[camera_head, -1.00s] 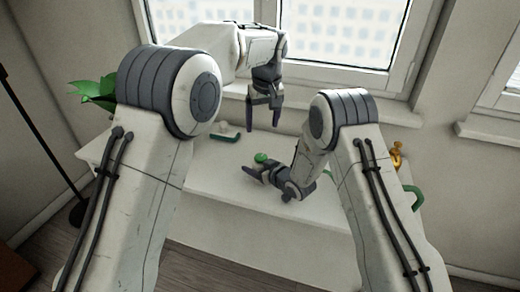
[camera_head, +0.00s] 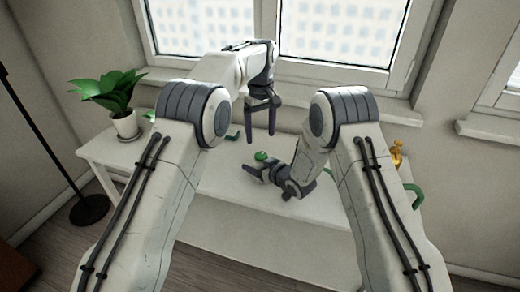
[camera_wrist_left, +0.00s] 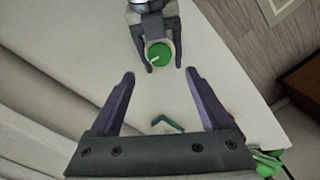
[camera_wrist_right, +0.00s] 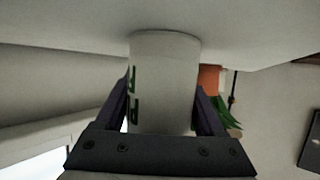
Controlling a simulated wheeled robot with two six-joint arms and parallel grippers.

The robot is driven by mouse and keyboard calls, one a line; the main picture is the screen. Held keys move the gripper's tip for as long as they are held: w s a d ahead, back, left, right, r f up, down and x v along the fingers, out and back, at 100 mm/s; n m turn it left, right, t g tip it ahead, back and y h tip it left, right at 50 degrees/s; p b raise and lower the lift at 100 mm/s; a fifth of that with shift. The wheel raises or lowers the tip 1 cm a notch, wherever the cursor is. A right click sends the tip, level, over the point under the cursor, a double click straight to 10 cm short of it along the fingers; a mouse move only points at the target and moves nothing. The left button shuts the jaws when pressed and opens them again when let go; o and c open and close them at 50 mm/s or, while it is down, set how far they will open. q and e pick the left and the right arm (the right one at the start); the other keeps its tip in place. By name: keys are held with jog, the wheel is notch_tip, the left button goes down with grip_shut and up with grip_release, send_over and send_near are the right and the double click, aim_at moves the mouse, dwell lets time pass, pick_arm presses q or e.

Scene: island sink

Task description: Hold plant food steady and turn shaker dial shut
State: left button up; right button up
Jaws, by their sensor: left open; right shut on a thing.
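The plant food (camera_wrist_right: 165,75) is a white cylinder with green lettering, standing on the table in the right wrist view. Its round green dial (camera_wrist_left: 160,54), with a small white mark, faces up in the left wrist view; it also shows in the head view (camera_head: 261,156). My right gripper (camera_head: 256,172) is shut around the cylinder's sides, below the dial. My left gripper (camera_head: 261,140) is open and empty, fingers pointing down, above and behind the dial and apart from it. In the left wrist view the dial lies beyond its fingertips (camera_wrist_left: 159,73).
A potted plant (camera_head: 125,125) stands at the table's left end. A green angled object (camera_wrist_left: 168,124) lies on the white table (camera_head: 215,170). A brass item (camera_head: 396,153) and a green curved handle (camera_head: 415,196) are at the right. The window is behind; the table's front is clear.

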aim_at(261, 154)
pick_arm(q)
notch_tip(261, 154, down, 7)
dwell(0.3)
grip_shut()
